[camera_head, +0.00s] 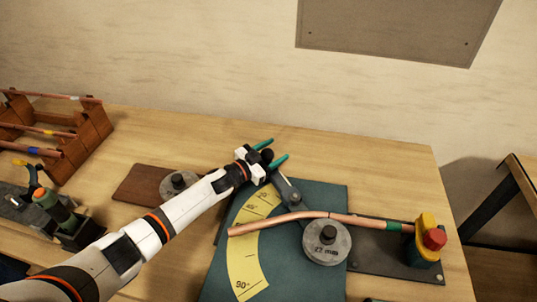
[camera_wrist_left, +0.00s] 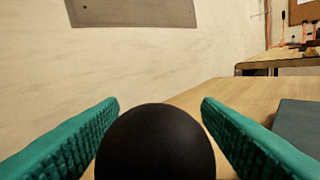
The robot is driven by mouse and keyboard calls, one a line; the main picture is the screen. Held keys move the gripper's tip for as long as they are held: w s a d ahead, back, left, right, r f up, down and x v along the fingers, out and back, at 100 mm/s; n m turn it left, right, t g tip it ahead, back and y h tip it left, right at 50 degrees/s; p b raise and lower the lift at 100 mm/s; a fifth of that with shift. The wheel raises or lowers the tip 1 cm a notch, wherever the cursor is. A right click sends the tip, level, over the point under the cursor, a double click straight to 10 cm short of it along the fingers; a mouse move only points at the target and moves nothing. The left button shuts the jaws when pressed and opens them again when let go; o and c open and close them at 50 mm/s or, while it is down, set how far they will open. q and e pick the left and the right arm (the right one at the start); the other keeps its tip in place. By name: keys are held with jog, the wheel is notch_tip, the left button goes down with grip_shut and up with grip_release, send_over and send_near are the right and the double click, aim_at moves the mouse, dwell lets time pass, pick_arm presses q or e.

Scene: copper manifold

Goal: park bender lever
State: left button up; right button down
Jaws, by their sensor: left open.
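The bender lever (camera_head: 289,191) is a grey bar running from the round grey die (camera_head: 327,243) up toward the back edge of the green plate. Its black ball knob (camera_head: 267,156) sits between the two green fingers of my left gripper (camera_head: 272,151). In the left wrist view the knob (camera_wrist_left: 155,145) is large and centred between the open fingers (camera_wrist_left: 160,110), with gaps visible on both sides. A copper tube (camera_head: 275,222) with a slight bend crosses the yellow angle scale (camera_head: 246,258) and passes beside the die. My right gripper is not in view.
A yellow block with a red knob (camera_head: 433,238) stands at the tube's right end. A second round die (camera_head: 179,184) sits on a brown board behind my left arm. A wooden rack (camera_head: 92,132) with copper tubes stands at far left. The table's back right is clear.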

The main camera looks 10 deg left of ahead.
pick_arm(q)
jog(key=b+v, duration=0.1)
jog(key=v, duration=1)
jog(key=shift+s+a, duration=0.25)
jog(key=shift+s, duration=0.1)
